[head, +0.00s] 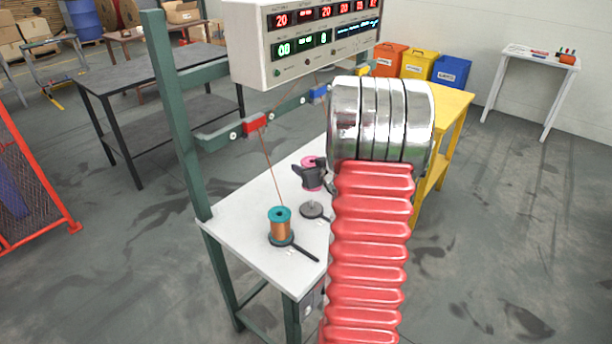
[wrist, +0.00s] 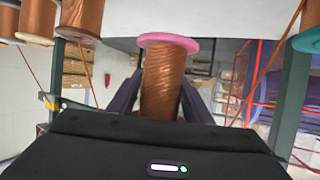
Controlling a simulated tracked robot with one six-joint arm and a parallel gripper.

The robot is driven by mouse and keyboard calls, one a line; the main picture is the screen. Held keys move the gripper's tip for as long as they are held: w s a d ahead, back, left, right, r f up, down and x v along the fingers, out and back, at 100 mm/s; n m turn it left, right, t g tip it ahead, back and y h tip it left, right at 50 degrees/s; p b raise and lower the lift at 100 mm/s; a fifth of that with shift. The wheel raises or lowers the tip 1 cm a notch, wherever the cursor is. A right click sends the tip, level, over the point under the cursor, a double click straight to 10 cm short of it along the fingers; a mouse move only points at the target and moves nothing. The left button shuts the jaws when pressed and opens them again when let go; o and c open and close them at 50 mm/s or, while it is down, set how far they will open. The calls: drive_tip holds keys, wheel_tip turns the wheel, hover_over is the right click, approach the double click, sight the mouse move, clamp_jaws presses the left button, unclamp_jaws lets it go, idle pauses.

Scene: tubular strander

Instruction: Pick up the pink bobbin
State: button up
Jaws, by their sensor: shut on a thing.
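The pink bobbin (head: 310,180) shows in the head view over the white table, with dark gripper fingers around it. In the wrist view the pink bobbin (wrist: 168,42) has a pink flange and a copper wire winding. My gripper (head: 311,176) is shut on it. In the wrist view the fingers of my gripper (wrist: 161,95) lie on both sides of the winding. The bobbin's far end is hidden behind the gripper body. A dark round holder with a bare grey peg (head: 312,208) stands just in front of it in the head view; I cannot tell the gap between them.
A teal bobbin with copper wire (head: 281,224) stands on the white table (head: 240,212), its wire rising to a red guide (head: 255,124). It also shows in the wrist view (wrist: 310,40). A green post (head: 172,110) and a display box (head: 305,42) stand close by.

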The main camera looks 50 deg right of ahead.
drive_tip(key=shift+r, duration=0.15)
idle(0.5)
drive_tip(key=w+a+r+n+t+y, duration=0.1)
drive_tip(key=w+a, duration=0.4)
drive_tip(key=a, duration=0.6)
drive_tip(key=w+a+r+n+y, duration=0.1)
drive_tip(key=w+a, duration=0.4)
drive_tip(key=a, duration=0.6)
drive_tip(key=s+a+n+y, duration=0.2)
drive_tip(key=a, duration=2.1)
drive_tip(key=shift+s+a+f+y, duration=0.2)
drive_tip(key=shift+a+f+y, duration=0.1)
drive_tip(key=shift+f, duration=0.1)
drive_tip(key=shift+s, duration=0.1)
